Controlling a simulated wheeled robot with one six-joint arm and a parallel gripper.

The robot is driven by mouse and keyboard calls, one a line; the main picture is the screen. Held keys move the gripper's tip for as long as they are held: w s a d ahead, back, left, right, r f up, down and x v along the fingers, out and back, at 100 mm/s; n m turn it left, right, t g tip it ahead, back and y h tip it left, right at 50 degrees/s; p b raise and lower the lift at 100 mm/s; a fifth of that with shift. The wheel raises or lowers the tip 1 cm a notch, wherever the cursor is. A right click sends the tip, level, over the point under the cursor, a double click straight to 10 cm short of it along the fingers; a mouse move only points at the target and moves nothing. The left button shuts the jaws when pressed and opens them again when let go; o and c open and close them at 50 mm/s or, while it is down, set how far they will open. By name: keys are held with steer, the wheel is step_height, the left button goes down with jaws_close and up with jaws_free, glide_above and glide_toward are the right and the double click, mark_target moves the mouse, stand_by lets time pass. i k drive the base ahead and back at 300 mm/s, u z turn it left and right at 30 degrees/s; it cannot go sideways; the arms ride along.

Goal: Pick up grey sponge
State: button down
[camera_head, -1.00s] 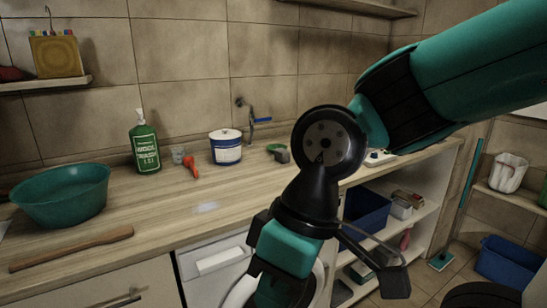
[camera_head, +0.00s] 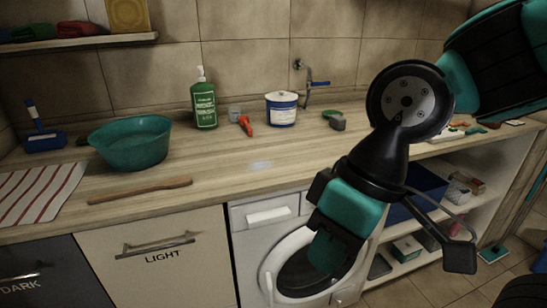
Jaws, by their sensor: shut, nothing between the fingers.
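A small grey block (camera_head: 337,124) that looks like the grey sponge lies on the wooden counter (camera_head: 215,166), right of the white and blue pot and below the tap. It touches or overlaps a green item (camera_head: 331,114) just behind it; I cannot tell which. My arm hangs in front of the counter, its elbow a little to the right of the block in the picture. The lower links reach down before the washing machine. I cannot make out my gripper's fingers. Nothing of my arm covers the block.
On the counter stand a teal basin (camera_head: 132,145), a green bottle (camera_head: 204,101), a red-orange item (camera_head: 246,126), the pot (camera_head: 281,110) and a wooden stick (camera_head: 140,190). A washing machine (camera_head: 265,212) is below. Open shelves (camera_head: 425,232) are at right. The counter's middle front is clear.

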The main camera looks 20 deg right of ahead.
mark_target(337, 122)
steer(key=k, duration=0.45)
steer(key=z, duration=0.9)
steer(key=i, duration=2)
steer(key=u, duration=0.95)
